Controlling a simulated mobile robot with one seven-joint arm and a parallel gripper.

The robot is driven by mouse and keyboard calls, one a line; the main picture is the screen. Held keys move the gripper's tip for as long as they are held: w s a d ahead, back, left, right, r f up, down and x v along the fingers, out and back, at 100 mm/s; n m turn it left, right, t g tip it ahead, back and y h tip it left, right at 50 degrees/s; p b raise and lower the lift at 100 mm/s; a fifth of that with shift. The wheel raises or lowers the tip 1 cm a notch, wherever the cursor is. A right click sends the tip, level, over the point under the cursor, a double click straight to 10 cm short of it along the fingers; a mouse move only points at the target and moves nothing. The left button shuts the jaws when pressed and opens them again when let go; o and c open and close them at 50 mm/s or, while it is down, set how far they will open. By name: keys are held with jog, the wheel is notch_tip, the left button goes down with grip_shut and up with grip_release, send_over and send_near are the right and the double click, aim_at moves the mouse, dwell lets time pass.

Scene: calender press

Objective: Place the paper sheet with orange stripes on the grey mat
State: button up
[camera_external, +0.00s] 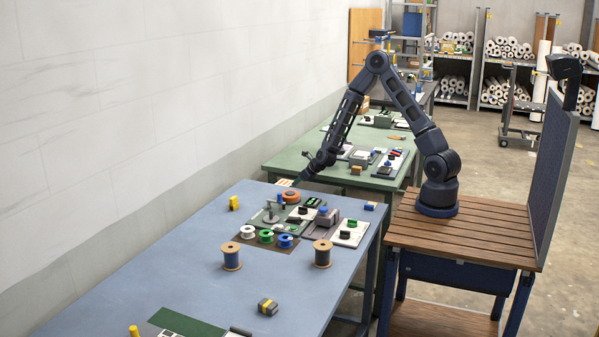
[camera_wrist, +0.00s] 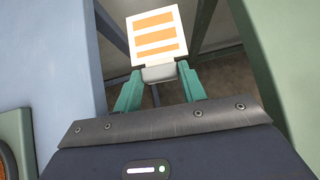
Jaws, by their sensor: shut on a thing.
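The paper sheet (camera_wrist: 155,35) is white with three orange stripes. It stands beyond my fingertips in the wrist view, joined to a small grey block. My gripper (camera_wrist: 159,82) has its two green fingers shut on that block. In the external view my gripper (camera_external: 296,182) is at the far edge of the blue table, and the sheet (camera_external: 284,182) shows small at its tip. The wrist view shows the sheet over the gap between the blue and green tables. Several greyish mats lie on the blue table, one of them at the right (camera_external: 358,225); I cannot tell which is the task's mat.
Spools, a stand and small blocks crowd the far part of the blue table (camera_external: 190,270). Two tall spools (camera_external: 232,257) (camera_external: 323,254) stand nearer. A yellow block (camera_external: 234,203) is at the left. The green table (camera_external: 290,160) lies behind. The blue table's left part is mostly clear.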

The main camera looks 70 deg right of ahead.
notch_tip(320, 180, up, 22)
jog(key=s+d+m+h, duration=0.2)
jog(key=d, duration=1.3)
jog(key=s+d+m+h, duration=0.1)
jog(key=s+d+m, duration=0.15)
jog(key=d, duration=1.25)
jog(key=s+d+m+g+h, duration=0.1)
jog(key=s+d+m+h, duration=0.1)
jog(key=s+d, duration=0.9)
jog(key=s+d+m+g+h, duration=0.15)
jog(key=s+d, duration=0.55)
jog(key=d, duration=0.8)
jog(key=shift+y, duration=0.25)
jog(key=shift+w+a+f, duration=0.1)
jog(key=shift+a+f, duration=0.05)
jog(key=shift+f, duration=4.35)
jog(key=shift+w+a+f, duration=0.1)
jog(key=shift+f, duration=4.35)
jog(key=shift+f, duration=0.55)
jog(key=o, duration=1.1)
